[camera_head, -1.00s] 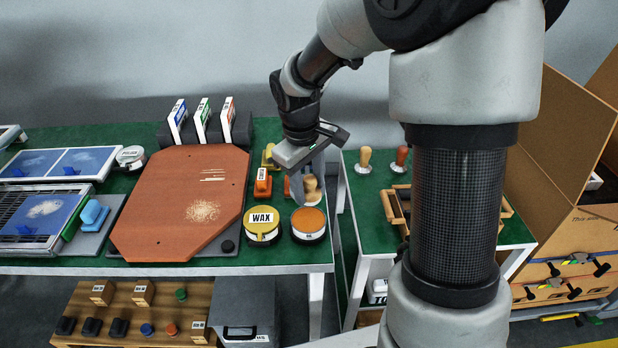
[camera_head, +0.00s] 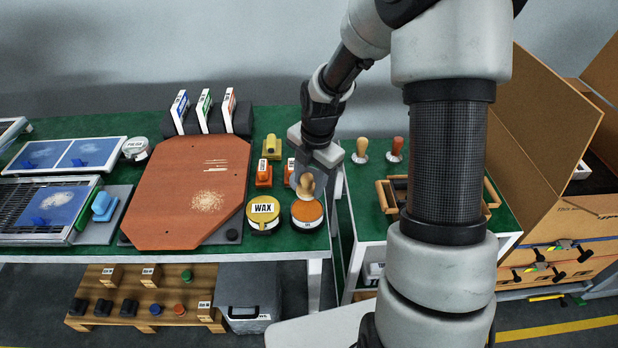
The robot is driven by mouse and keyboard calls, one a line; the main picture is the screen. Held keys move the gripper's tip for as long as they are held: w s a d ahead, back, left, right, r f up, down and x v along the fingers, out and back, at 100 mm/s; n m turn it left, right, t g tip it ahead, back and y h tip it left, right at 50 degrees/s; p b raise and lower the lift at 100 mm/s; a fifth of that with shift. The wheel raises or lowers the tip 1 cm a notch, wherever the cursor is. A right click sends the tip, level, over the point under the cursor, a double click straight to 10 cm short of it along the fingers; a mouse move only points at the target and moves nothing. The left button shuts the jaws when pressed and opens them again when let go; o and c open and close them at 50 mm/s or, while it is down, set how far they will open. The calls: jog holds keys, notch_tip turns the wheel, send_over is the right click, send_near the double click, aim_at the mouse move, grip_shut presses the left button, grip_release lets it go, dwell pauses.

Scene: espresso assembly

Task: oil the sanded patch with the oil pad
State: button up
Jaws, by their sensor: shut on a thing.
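The oil pad (camera_head: 307,184) has a tan wooden knob and a pale base. My gripper (camera_head: 305,176) points down and is shut on its knob. The pad is over the back part of an open round tin with an orange top (camera_head: 308,213); I cannot tell whether it touches the surface inside. The sanded patch (camera_head: 208,201) is a pale, speckled area on the reddish-brown board (camera_head: 165,206), to the left of the tin. Nothing covers the patch.
A yellow WAX tin (camera_head: 263,211) stands between the board and the orange tin. Orange blocks (camera_head: 264,174) and a yellow holder (camera_head: 272,146) stand behind it. Upright labelled cards (camera_head: 205,111) line the board's far edge. Two knobbed tools stand on the right table.

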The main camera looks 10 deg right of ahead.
jog(key=shift+f+b, duration=2.3)
jog(key=shift+f, duration=0.6)
jog(key=shift+f, duration=0.55)
jog(key=shift+r+p, duration=2.8)
jog(key=shift+r, duration=0.75)
